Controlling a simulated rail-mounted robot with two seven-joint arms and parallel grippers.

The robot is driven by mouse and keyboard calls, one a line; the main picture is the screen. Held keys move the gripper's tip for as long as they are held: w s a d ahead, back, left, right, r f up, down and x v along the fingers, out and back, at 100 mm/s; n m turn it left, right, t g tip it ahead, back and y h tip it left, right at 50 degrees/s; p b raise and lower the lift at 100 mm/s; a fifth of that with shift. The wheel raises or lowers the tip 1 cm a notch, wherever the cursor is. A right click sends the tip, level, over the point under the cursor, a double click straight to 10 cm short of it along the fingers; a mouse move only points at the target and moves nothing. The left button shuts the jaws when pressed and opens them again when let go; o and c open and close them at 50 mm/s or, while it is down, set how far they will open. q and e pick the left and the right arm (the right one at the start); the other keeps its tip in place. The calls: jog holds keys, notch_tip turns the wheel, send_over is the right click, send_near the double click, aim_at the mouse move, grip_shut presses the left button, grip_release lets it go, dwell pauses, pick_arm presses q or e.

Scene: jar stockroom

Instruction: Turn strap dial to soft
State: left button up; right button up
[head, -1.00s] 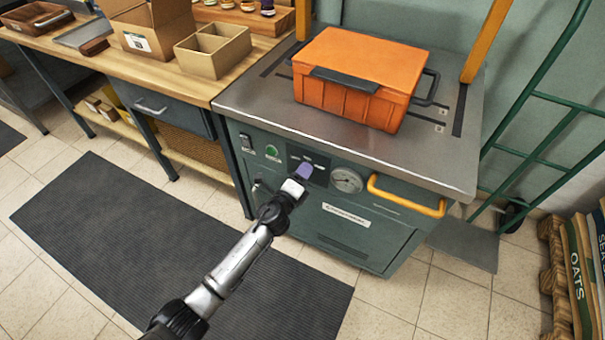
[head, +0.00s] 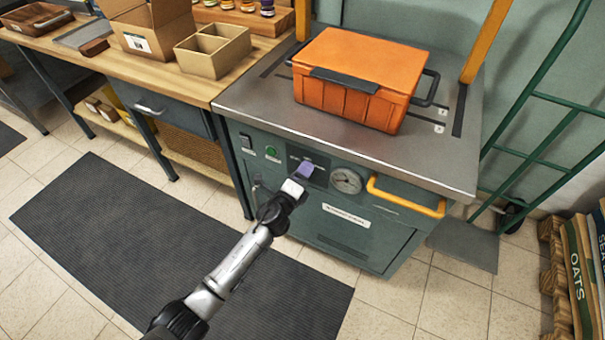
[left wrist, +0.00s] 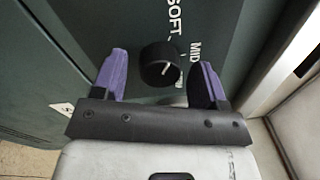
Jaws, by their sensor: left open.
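The strap dial (left wrist: 160,66) is a round black knob with a short white line, on a dark panel of the green strapping machine (head: 330,225). The words SOFT (left wrist: 176,18) and MID (left wrist: 195,50) are printed beside it. The white line slants to the upper right, roughly toward the MID side. My left gripper (left wrist: 163,60) is open, with one purple finger on each side of the dial and a gap visible beside each. In the head view, my left gripper (head: 305,170) is at the panel and hides the dial. My right gripper is not in view.
A pressure gauge (head: 346,181) and a yellow handle (head: 405,197) are right of the dial. A green button (head: 271,152) and a switch (head: 246,140) are left. An orange crate (head: 358,75) sits on the steel top. A green hand truck (head: 540,120) stands at the right.

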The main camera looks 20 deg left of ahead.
pick_arm(q)
jog(key=s+a+p, duration=0.2)
jog(key=s, duration=1.1)
jog(key=shift+s+f, duration=0.3)
jog(key=shift+s, duration=0.05)
jog(key=shift+d, duration=0.1)
jog(key=shift+n, duration=0.3)
